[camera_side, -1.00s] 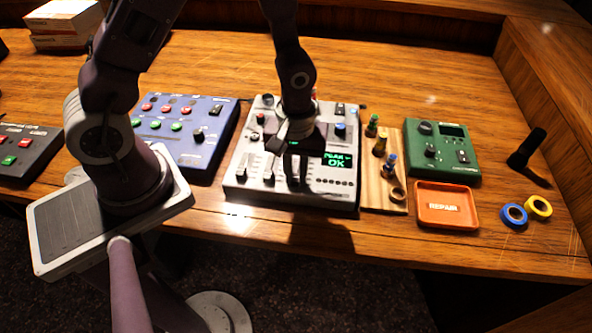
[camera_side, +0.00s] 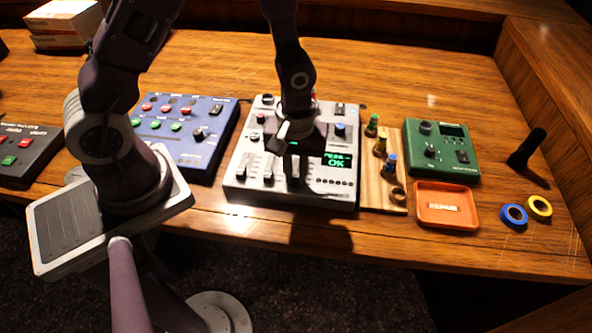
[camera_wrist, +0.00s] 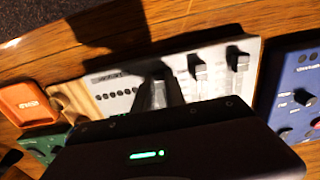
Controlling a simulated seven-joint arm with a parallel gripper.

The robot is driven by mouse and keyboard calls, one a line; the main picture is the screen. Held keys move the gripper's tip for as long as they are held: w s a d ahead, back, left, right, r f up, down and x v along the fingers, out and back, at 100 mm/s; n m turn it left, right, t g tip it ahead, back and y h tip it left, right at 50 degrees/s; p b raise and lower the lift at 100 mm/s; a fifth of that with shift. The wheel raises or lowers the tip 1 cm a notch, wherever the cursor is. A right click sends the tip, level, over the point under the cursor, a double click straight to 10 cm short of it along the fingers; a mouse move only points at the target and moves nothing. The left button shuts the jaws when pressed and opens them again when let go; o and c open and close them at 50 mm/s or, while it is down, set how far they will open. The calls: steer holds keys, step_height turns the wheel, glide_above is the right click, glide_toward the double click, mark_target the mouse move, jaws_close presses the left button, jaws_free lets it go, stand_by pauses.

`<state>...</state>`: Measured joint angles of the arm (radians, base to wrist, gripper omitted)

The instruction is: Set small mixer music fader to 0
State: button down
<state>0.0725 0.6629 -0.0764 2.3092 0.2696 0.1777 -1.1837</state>
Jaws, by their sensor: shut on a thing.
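The small mixer (camera_side: 240,188) is a light grey box with faders and a green screen (camera_side: 337,160) reading "OK" on its lower line. My gripper (camera_side: 294,177) is over its front middle, fingers pointing down. In the wrist view my gripper (camera_wrist: 160,97) is shut on a fader cap at the fader nearest the screen side; the cap is mostly hidden between the fingers. Two other faders show beside it, a middle one (camera_wrist: 199,72) and an outer one (camera_wrist: 238,62). Fader labels and scale marks are too small to read.
A blue button box (camera_side: 185,110) stands to the left. A wooden strip (camera_side: 378,195) with small coloured-top pieces, a green box (camera_side: 440,147) and an orange tray (camera_side: 447,222) are to the right. Blue tape (camera_side: 514,215) and yellow tape (camera_side: 538,207) lie farther right.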

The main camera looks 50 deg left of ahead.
steer(key=w+a, duration=0.3)
steer(key=shift+w+a, duration=0.1)
steer(key=shift+w, duration=0.1)
steer(key=c, duration=1.4)
jaws_free()
steer(key=shift+o, duration=0.2)
steer(key=shift+s, duration=0.1)
step_height(320, 180, up, 7)
